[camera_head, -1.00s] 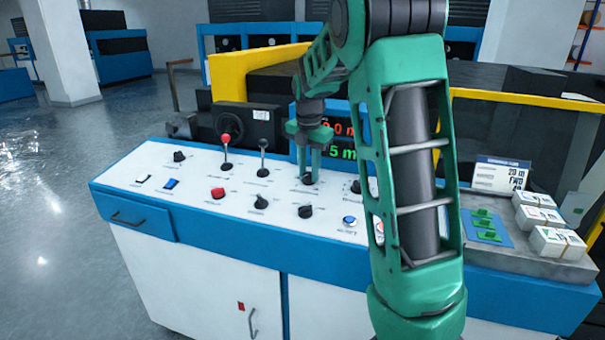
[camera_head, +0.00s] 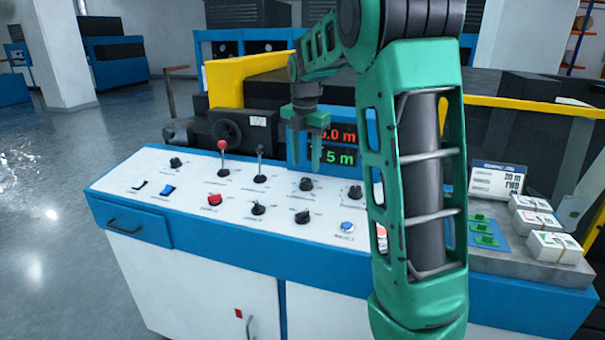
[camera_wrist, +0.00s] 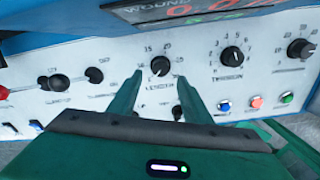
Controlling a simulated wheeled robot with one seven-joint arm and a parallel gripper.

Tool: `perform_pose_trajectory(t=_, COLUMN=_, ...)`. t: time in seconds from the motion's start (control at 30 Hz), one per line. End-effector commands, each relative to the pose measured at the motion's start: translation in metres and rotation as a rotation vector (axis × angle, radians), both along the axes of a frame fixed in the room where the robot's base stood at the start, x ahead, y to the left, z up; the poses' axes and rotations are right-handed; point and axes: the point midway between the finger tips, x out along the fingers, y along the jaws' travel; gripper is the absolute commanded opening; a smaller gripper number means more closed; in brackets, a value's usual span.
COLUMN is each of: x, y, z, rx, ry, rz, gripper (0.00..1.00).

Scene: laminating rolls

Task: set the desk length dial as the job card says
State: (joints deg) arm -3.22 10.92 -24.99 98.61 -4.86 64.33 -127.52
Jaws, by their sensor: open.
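The length dial (camera_head: 306,184) is a black knob on the white sloping desk panel. In the wrist view the dial (camera_wrist: 160,66) has numbers around it, including what looks like 15, 20 and 25; its pointer is too small to read surely. My green gripper (camera_head: 306,160) is open above the dial, its fingertips apart and clear of the knob. In the wrist view the knob shows between the fingertips (camera_wrist: 159,80). The job card (camera_head: 496,180) stands at the right and appears to read 20 m FWD. The display (camera_head: 335,145) shows green digits ending in 5 m, partly hidden.
Other black knobs (camera_head: 355,192), levers (camera_head: 222,160), a red button (camera_head: 214,199) and a blue button (camera_head: 347,226) share the panel around the dial. A grey tray (camera_head: 520,262) with white packs and green pieces lies at the right. My arm hides part of the panel.

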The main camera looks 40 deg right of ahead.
Motion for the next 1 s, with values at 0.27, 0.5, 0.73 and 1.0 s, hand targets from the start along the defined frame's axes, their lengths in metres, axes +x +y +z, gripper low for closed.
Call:
perform_pose_trajectory(t=0.27, x=-0.003, y=0.004, z=0.038, rx=0.001, ry=0.001, rz=0.002, gripper=0.45)
perform_pose_trajectory(t=0.5, x=-0.004, y=0.004, z=0.044, rx=0.001, ry=0.003, rz=0.001, gripper=0.45)
perform_pose_trajectory(t=0.73, x=-0.004, y=0.004, z=0.044, rx=0.001, ry=0.003, rz=0.001, gripper=0.45)
perform_pose_trajectory(t=1.0, x=-0.007, y=0.004, z=0.043, rx=0.006, ry=0.001, rz=-0.022, gripper=0.45)
